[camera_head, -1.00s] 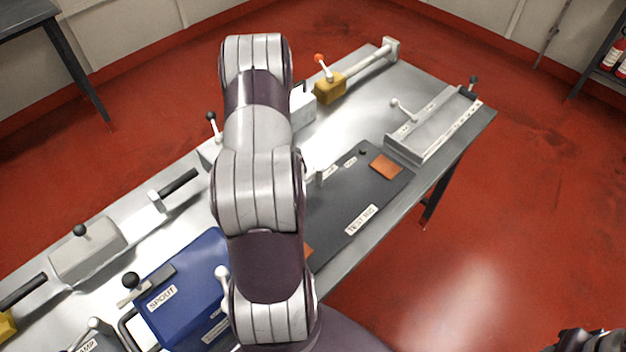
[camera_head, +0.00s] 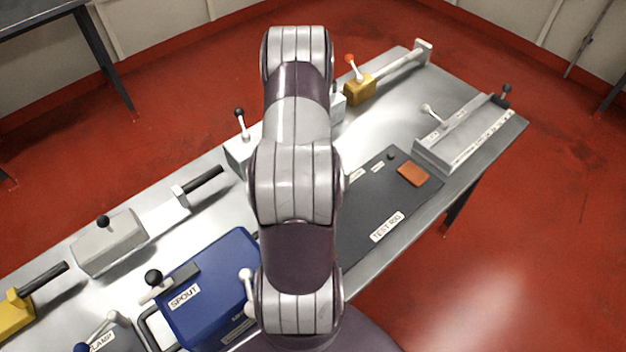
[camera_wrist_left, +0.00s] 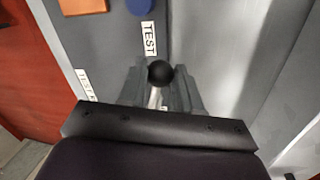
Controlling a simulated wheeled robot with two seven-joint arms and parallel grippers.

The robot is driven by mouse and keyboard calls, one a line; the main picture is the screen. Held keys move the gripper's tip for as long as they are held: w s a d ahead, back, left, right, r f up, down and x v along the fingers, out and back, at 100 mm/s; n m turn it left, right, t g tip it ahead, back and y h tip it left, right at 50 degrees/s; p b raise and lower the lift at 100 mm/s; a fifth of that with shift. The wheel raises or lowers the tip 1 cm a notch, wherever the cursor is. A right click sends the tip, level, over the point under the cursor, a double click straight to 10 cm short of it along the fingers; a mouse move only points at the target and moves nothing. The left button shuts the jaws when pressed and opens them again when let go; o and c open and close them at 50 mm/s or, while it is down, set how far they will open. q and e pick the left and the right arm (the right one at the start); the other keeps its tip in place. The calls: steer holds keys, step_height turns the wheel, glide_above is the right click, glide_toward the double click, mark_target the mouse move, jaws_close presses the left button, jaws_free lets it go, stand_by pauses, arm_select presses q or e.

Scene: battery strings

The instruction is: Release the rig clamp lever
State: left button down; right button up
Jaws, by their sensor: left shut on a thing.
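In the left wrist view a lever with a black ball knob (camera_wrist_left: 160,72) and a pale stem stands between the fingers of my left gripper (camera_wrist_left: 161,84). The gripper is shut on this lever just below the knob. No name label for the lever can be read. A white TEST label (camera_wrist_left: 148,39) lies just beyond it. In the head view the dark TEST RIG board (camera_head: 360,222) lies on the steel table, and my left arm hides part of it. The arm also hides my left gripper there. My right gripper is in neither view.
A blue SPOUT box (camera_head: 215,300) with levers stands left of my arm. A grey CLAMP block (camera_head: 108,338) sits at the bottom left. A grey slotted fixture (camera_head: 462,138) stands at the right end of the steel table (camera_head: 395,112). Red floor right of the table is clear.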

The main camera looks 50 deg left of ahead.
arm_select(q)
steer(key=shift+w+a+r, duration=0.2)
steer(key=shift+a+r, duration=0.05)
steer(key=shift+a, duration=0.15)
steer(key=c, duration=1.1)
jaws_free()
steer(key=o, duration=0.3)
steer(key=shift+s+a+f, duration=0.1)
steer(key=shift+s+f, duration=0.05)
steer(key=shift+r, duration=0.45)
steer(key=r, duration=0.4)
steer(key=a+r+p, duration=0.1)
steer(key=r, duration=0.2)
steer(key=a+r+p, duration=0.1)
steer(key=r, duration=0.3)
steer(key=shift+w+a+r, duration=0.2)
steer(key=shift+r, duration=0.15)
